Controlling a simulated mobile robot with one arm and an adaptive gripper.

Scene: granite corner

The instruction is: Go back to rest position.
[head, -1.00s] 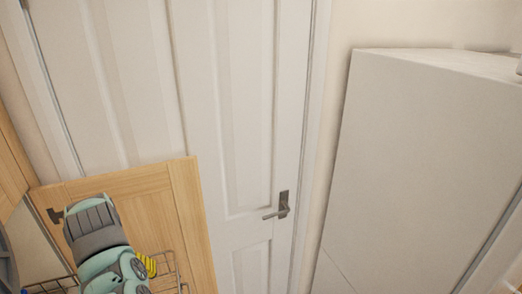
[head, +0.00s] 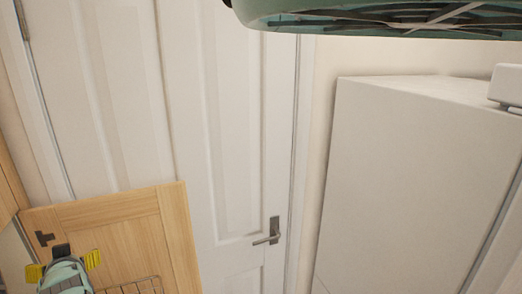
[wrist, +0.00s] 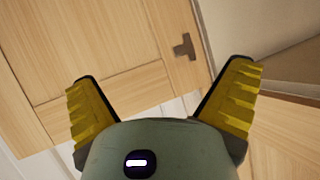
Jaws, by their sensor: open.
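My gripper (head: 63,267) is at the lower left of the head view, in front of an open wooden cabinet door (head: 120,232). Its two yellow fingers are spread wide and nothing is between them. In the wrist view my gripper (wrist: 163,95) also shows open and empty, with the wooden door (wrist: 95,60) and its dark hinge fitting beyond the fingertips. Most of my arm is out of the head view, apart from a pale green part of mine at the top right.
A white panelled door (head: 215,130) with a metal handle (head: 268,232) stands behind the cabinet door. A tall white cabinet or appliance (head: 410,180) fills the right. A wire rack (head: 135,286) shows at the cabinet door's lower edge. Bare floor is not in view.

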